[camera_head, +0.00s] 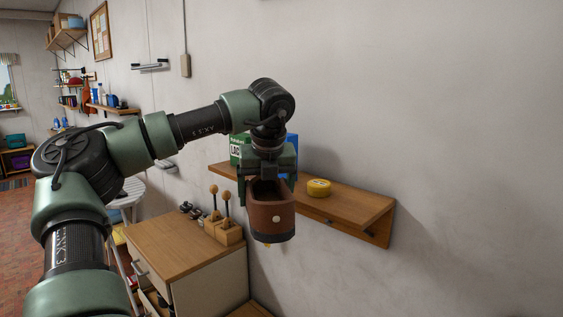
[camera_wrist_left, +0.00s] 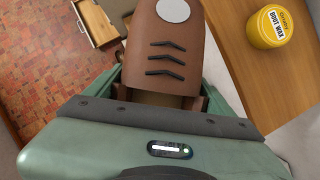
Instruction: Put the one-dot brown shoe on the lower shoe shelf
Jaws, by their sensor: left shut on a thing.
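The brown shoe (camera_head: 271,214) hangs from my left gripper (camera_head: 268,180) in the head view, with one pale dot on its end and a dark sole edge. My left gripper is shut on it and holds it in the air in front of the wooden wall shelf. In the left wrist view the shoe (camera_wrist_left: 165,55) shows a white dot and several dark slits, between the gripper jaws. I cannot make out a lower shoe shelf for certain. My right gripper is not in view.
A yellow boot wax tin (camera_head: 319,188) sits on the wall shelf (camera_head: 358,205); it also shows in the left wrist view (camera_wrist_left: 268,28). A green box (camera_head: 238,148) stands behind my gripper. A wooden-topped cabinet (camera_head: 185,250) with a brush holder (camera_head: 229,235) stands below left.

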